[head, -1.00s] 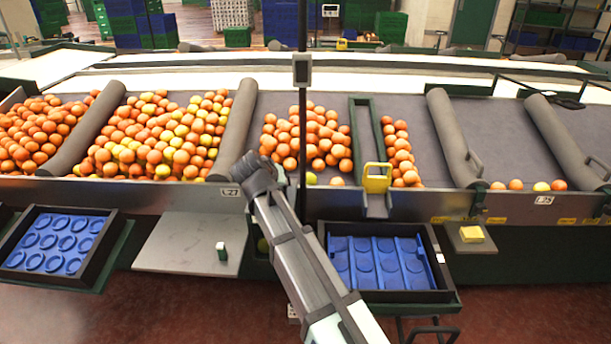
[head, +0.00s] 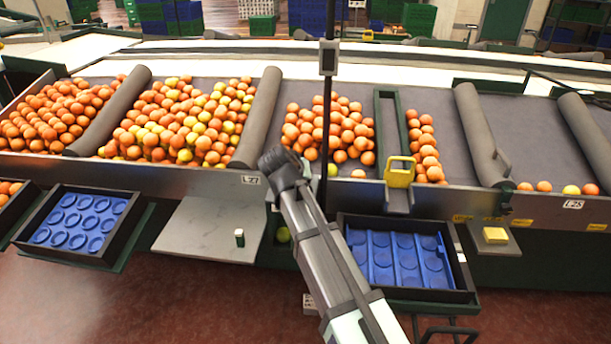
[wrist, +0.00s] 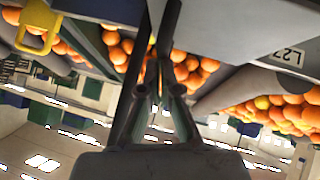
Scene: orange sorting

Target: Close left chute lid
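A yellow handle (head: 400,172) stands at the lower end of a narrow dark green frame (head: 377,130) in the chute right of the middle. I cannot tell whether this is the left chute lid or how the lid stands. The handle also shows at the top left of the wrist view (wrist: 38,22). In the head view my gripper (head: 281,160) is at the front edge of the sorting deck, left of the handle and apart from it. In the wrist view my gripper's dark fingers (wrist: 162,35) lie close together with oranges behind them. Their tips are unclear.
Oranges (head: 185,120) fill the chutes left of the handle. Grey padded dividers (head: 258,115) separate the chutes. Blue-lined trays (head: 82,220) (head: 400,262) stand at the front, with a pale shelf (head: 205,235) between them. A thin dark post (head: 325,120) rises behind my arm.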

